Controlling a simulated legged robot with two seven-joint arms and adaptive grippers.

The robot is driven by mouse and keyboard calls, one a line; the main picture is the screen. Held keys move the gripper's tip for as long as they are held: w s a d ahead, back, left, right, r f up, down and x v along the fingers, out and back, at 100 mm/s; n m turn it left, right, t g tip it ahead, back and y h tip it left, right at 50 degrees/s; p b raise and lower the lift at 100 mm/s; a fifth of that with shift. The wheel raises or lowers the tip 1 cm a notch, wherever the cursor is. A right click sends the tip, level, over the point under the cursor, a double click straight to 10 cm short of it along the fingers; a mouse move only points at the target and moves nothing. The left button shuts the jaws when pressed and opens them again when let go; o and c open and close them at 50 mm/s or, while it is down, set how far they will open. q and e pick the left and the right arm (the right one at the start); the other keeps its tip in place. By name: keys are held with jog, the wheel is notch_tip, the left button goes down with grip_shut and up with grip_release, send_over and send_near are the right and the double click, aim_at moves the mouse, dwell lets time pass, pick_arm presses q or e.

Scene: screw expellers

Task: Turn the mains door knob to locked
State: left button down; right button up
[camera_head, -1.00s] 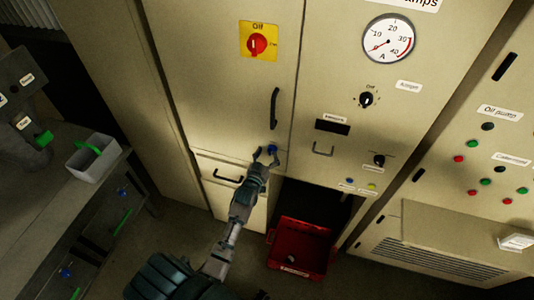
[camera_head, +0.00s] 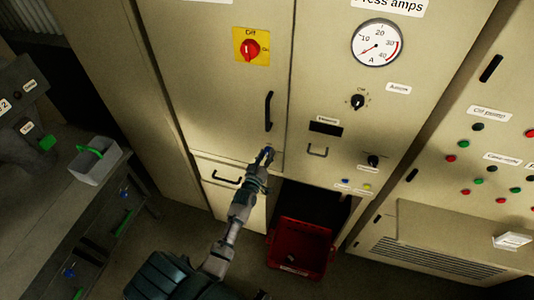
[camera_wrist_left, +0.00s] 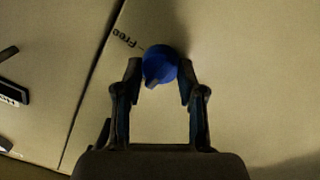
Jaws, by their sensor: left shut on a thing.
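The mains door knob is a small blue round knob (camera_wrist_left: 160,65) on the beige cabinet door (camera_head: 215,100), low near the door's right edge. In the left wrist view its pointer ridge faces down and slightly left, and a printed label reading "Free" (camera_wrist_left: 127,38) is on its left. My left gripper (camera_head: 266,153) is at the knob; in the left wrist view its fingertips (camera_wrist_left: 160,70) are shut on the knob from both sides. Any "locked" marking is not visible. My right gripper is not in view.
A black door handle (camera_head: 268,111) and a red switch on a yellow plate (camera_head: 250,48) are above the knob. A drawer handle (camera_head: 227,178) is at lower left. A red bin (camera_head: 300,247) stands in the opening at lower right. A grey basket (camera_head: 96,160) sits on the left bench.

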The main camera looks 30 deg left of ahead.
pick_arm(q)
jog(key=c, duration=0.7)
grip_release()
jog(key=s, duration=0.3)
jog(key=s+d, duration=0.1)
jog(key=s, duration=0.7)
jog(key=shift+s+d+f, duration=0.25)
jog(key=shift+d+f, duration=0.1)
jog(key=shift+d, duration=0.05)
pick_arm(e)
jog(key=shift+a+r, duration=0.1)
